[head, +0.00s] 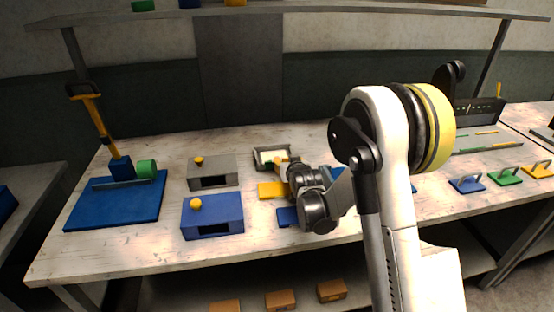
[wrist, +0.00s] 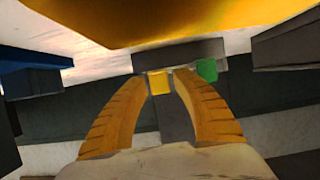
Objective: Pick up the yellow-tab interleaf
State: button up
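In the head view a shallow grey tray (head: 258,161) with a pale inside stands near the middle of the bench. My gripper (head: 283,161) reaches into its right part. In the wrist view, which is upside down, the two orange-brown fingers (wrist: 161,76) stand apart and curve in at their tips. A small yellow tab (wrist: 159,84) shows between the tips; whether they touch it I cannot tell. A small green tab (wrist: 207,70) is just right of the fingers. The tray's dark wall (wrist: 185,52) shows behind. The sheet under the yellow tab cannot be made out.
A yellow block (head: 270,190) is in front of the tray and looms large in the wrist view (wrist: 180,20). A grey box (head: 213,170) and a blue box (head: 212,214) stand to the left. Handled plates (head: 467,185) are at the right.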

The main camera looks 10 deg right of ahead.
jog(key=c, duration=0.5)
jog(key=shift+o, duration=0.2)
jog(key=shift+r, duration=0.1)
